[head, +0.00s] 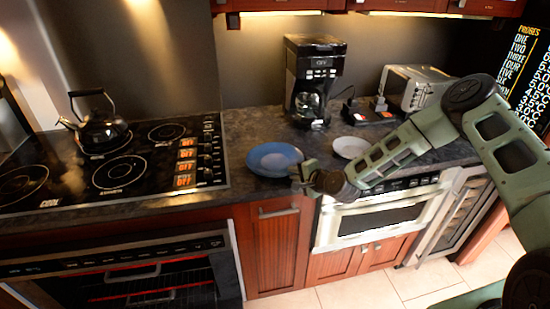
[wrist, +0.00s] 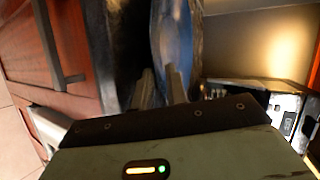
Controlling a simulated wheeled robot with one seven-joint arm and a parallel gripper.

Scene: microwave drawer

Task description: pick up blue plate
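The blue plate (head: 270,157) lies on the dark countertop, right of the stove. My gripper (head: 300,172) is at the plate's front right rim, low over the counter's front edge. In the wrist view, which is turned on its side, the plate (wrist: 179,42) stretches away just beyond the fingers. My gripper (wrist: 160,72) shows two fingers with a gap between them, so it looks open. I cannot tell whether the rim lies between the fingers or whether they touch it.
A pale plate (head: 350,147) lies on the counter to the right, behind my forearm. A coffee maker (head: 312,80) stands behind the blue plate, and a toaster (head: 415,88) stands farther right. A kettle (head: 100,125) sits on the stove (head: 125,200) at left.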

